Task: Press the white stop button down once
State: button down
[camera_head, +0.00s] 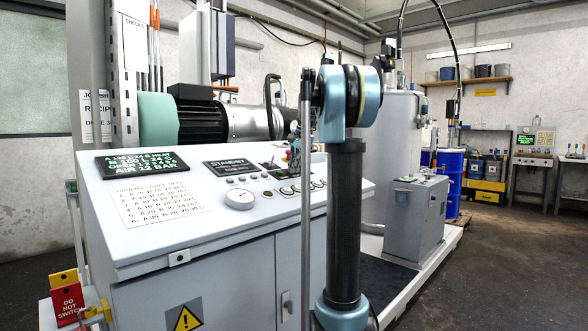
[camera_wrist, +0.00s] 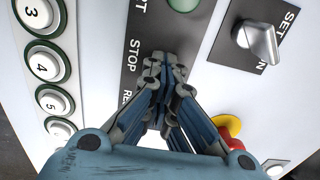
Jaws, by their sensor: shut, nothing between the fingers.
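In the wrist view, my gripper (camera_wrist: 167,84) is shut and empty, its fingers together over the dark label strip (camera_wrist: 131,72) on the console. The word STOP shows on the strip just left of the fingertips. The white stop button itself cannot be made out; my fingers cover the strip beside that word. Whether the fingertips touch anything cannot be told. In the head view, the sloped console (camera_head: 140,235) stands in front of me, and my arm hides much of its right end and most of the gripper.
In the wrist view, a green button (camera_wrist: 184,4) lies above the fingertips. White numbered buttons (camera_wrist: 44,65) run along the left. A selector knob (camera_wrist: 262,42) is at the upper right. A red button on a yellow base (camera_wrist: 229,126) is close to the right finger.

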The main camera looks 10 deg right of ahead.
jog(key=v, duration=1.4)
dwell(0.4)
